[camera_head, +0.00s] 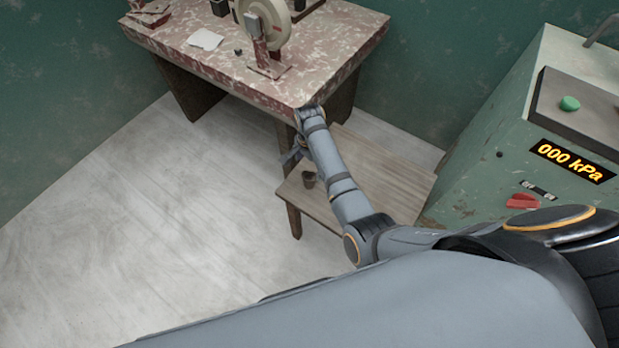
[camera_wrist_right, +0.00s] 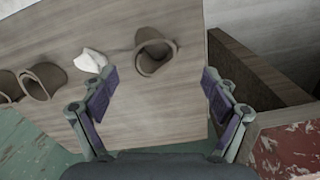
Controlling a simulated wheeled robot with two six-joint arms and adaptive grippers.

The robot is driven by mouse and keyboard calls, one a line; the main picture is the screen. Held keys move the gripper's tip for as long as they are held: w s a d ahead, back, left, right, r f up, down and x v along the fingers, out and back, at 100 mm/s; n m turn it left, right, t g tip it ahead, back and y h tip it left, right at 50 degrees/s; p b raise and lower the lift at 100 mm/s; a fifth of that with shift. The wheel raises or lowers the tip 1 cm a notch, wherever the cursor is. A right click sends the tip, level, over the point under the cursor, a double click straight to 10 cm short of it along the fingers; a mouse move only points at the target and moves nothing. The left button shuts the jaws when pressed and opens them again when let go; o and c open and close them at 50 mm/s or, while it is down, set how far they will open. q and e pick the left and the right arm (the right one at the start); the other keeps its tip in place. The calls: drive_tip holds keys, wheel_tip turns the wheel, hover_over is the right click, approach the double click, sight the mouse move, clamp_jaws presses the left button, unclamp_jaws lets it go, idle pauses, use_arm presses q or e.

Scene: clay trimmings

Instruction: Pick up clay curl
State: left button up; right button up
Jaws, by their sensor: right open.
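A brown, hollow, cup-like curl (camera_wrist_right: 156,56) lies on a wooden bench (camera_wrist_right: 180,118) in the right wrist view, a little beyond the space between my fingertips. It looks like the clay curl, though I cannot be certain. A dark cup-like piece also shows on the bench in the head view (camera_head: 309,180). My right gripper (camera_wrist_right: 160,83) is open and empty, with its fingers apart on either side of the curl's line. In the head view my right gripper (camera_head: 291,157) is small and partly hidden by its arm. My left gripper is not in view.
More brown cup-like pieces (camera_wrist_right: 42,80) and a crumpled white piece (camera_wrist_right: 91,61) lie left of the curl. A red mottled table (camera_head: 215,62) with a wheeled device (camera_head: 268,25) stands beside the bench. A green machine (camera_head: 535,125) reading 000 kPa stands right.

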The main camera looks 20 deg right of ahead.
sight(309, 174)
drive_tip(key=f, duration=0.3)
drive_tip(key=f+b, duration=0.1)
drive_tip(key=f, duration=0.1)
drive_tip(key=shift+s+a+f, duration=0.15)
drive_tip(key=shift+s+a, duration=0.05)
drive_tip(key=shift+s, duration=0.15)
drive_tip(key=c, duration=1.3)
drive_tip(key=shift+r, duration=0.5)
wheel_tip(309, 174, up, 3)
drive_tip(key=shift+s+p, duration=0.1)
drive_tip(key=shift+p, duration=0.65)
drive_tip(key=s+d+r+p, duration=0.1)
drive_tip(key=s+r, duration=0.2)
drive_tip(key=s, duration=0.1)
drive_tip(key=s+d+r, duration=0.2)
drive_tip(key=s+r, duration=0.1)
drive_tip(key=s, duration=0.1)
drive_tip(key=s+d+r+p, duration=0.1)
drive_tip(key=s+d+r, duration=0.1)
drive_tip(key=s+r, duration=0.1)
drive_tip(key=shift+s+d+p, duration=0.2)
drive_tip(key=shift+s+p, duration=0.15)
drive_tip(key=shift+s, duration=0.5)
